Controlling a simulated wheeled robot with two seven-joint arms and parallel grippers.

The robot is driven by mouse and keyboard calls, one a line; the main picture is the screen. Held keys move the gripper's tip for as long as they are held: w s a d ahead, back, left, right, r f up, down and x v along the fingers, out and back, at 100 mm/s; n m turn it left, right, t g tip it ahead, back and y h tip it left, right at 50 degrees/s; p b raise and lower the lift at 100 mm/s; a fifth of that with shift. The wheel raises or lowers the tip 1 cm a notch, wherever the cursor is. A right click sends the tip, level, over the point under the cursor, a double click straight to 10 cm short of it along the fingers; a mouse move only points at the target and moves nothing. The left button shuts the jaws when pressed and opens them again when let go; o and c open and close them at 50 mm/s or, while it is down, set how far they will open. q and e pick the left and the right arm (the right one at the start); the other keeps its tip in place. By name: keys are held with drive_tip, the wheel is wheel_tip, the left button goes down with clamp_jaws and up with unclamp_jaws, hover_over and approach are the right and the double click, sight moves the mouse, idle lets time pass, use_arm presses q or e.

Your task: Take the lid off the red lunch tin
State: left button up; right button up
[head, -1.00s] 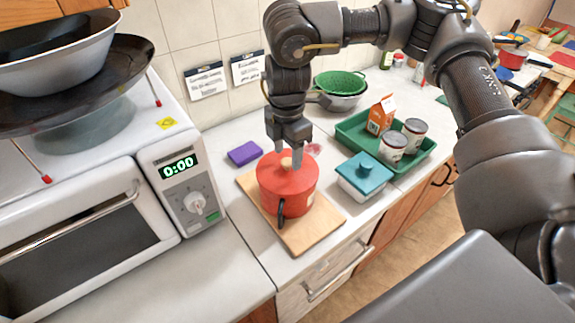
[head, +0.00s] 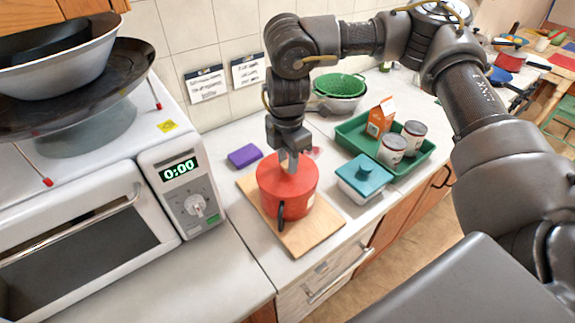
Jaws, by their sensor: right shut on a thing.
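My right gripper (head: 289,164) comes down from above over the middle of the lid. Its fingers are shut on the lid's knob, which they mostly hide. My left gripper is not in view.
The wooden board (head: 316,237) lies on the counter beside a white microwave (head: 187,190). A purple sponge (head: 244,155) lies behind left. A teal-lidded box (head: 364,178) and a green tray (head: 418,165) with a carton and cans stand to the right.

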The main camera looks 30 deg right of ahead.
drive_tip(key=shift+r+b, duration=0.4)
drive_tip(key=shift+r, duration=0.2)
wheel_tip(320, 180, up, 2)
drive_tip(key=shift+s+a+r+b, duration=0.1)
drive_tip(key=shift+s+r+b, duration=0.1)
drive_tip(key=shift+b, duration=0.3)
drive_tip(key=s+a+r+b, duration=0.4)
drive_tip(key=s+r, duration=0.5)
drive_tip(key=s, duration=0.3)
drive_tip(key=shift+s+a+r+b, duration=0.15)
drive_tip(key=shift+a+b, duration=0.2)
drive_tip(key=shift+a, duration=0.35)
